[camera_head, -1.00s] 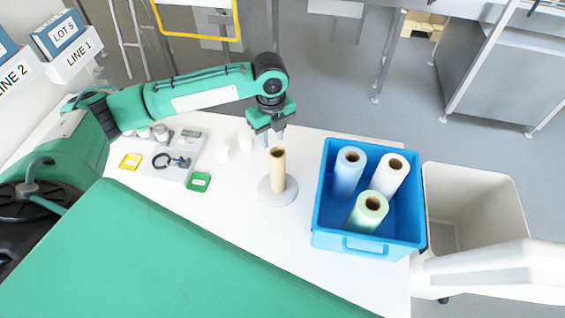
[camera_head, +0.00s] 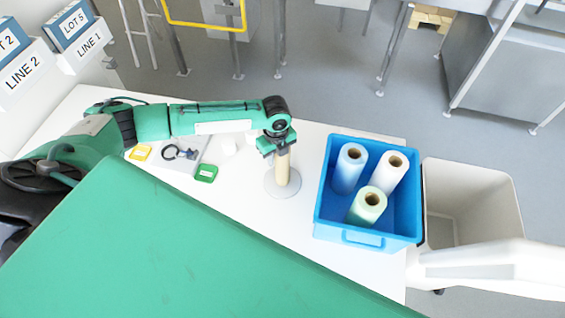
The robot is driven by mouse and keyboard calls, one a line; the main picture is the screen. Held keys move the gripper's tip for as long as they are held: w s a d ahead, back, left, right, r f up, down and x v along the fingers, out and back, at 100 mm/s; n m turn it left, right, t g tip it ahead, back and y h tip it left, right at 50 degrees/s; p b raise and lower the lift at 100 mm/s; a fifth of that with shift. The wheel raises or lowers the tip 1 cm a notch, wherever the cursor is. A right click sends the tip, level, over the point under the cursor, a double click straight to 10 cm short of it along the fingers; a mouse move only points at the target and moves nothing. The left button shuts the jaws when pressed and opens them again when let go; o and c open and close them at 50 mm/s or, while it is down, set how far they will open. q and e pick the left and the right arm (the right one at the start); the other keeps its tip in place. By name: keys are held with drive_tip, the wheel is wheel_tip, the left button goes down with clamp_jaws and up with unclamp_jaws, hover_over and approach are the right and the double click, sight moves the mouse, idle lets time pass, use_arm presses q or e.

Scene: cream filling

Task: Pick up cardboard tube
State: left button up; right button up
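The tan cardboard tube (camera_head: 282,171) stands upright on a round grey base (camera_head: 283,190) on the white table. My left gripper (camera_head: 277,148) is pointing down at the tube's top end and covers its upper opening. The fingers are mostly hidden by the gripper body and the wrist. I cannot tell whether they are closed on the tube or only around it. My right gripper is not in view.
A blue crate (camera_head: 366,237) with blue, white and green rolls stands right of the tube. A pale bin (camera_head: 470,195) stands beyond it. Yellow (camera_head: 141,152) and green (camera_head: 206,173) small trays lie left. The table (camera_head: 240,200) in front of the tube is clear.

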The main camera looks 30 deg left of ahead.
use_arm(q)
clamp_jaws()
drive_tip(key=shift+r, duration=0.1)
